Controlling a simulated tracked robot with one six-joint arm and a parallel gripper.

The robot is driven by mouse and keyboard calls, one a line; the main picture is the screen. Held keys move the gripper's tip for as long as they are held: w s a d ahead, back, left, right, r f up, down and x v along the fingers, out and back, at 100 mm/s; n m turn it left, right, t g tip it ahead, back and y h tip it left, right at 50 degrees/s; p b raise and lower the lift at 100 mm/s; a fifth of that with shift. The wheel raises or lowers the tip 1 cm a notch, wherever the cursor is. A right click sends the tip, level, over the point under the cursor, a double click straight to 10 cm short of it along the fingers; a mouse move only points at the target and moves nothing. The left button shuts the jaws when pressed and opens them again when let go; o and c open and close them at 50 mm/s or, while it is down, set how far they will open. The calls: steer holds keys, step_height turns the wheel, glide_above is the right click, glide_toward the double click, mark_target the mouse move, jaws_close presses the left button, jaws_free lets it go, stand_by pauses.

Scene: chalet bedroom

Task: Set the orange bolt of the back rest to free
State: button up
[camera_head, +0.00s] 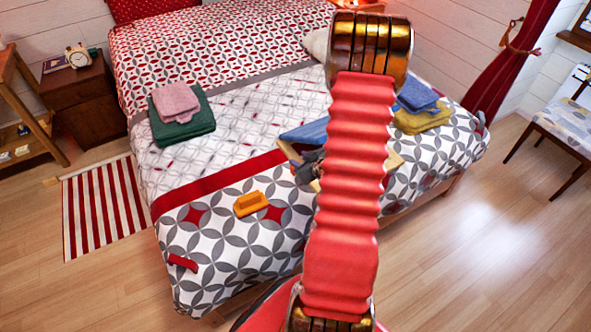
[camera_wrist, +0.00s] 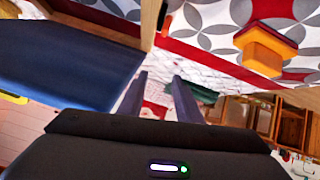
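A blue panel in a light wooden frame, which looks like the back rest (camera_head: 303,132), lies on the bed, largely hidden behind my arm. In the wrist view the blue panel (camera_wrist: 65,75) fills the left side, with a wooden strip (camera_wrist: 151,22) along its right edge. A small orange piece (camera_wrist: 166,23), apparently the bolt, shows beside that strip near the top. I cannot tell its setting. My gripper (camera_wrist: 160,75) has its two dark fingers apart with nothing between them. The fingers are apart from the orange piece in the picture. In the head view my gripper (camera_head: 309,166) is partly hidden by the arm.
An orange block (camera_head: 250,204) lies on the patterned bed (camera_head: 200,228), and shows in the wrist view (camera_wrist: 265,48). Folded green and pink towels (camera_head: 182,116) lie left; blue and yellow ones (camera_head: 421,108) lie right.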

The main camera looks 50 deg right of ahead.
steer(key=s+f+m+t, duration=0.1)
steer(key=s+f+t, duration=0.1)
steer(key=s+f, duration=0.4)
steer(key=shift+s+f+m+t, duration=0.3)
steer(key=shift+f+m, duration=0.1)
steer(key=shift+f, duration=0.4)
steer(key=shift+d, duration=0.1)
steer(key=x, duration=1.3)
steer(key=shift+w+f, duration=0.2)
steer(key=shift+w, duration=0.2)
steer(key=shift+c, duration=0.4)
jaws_close()
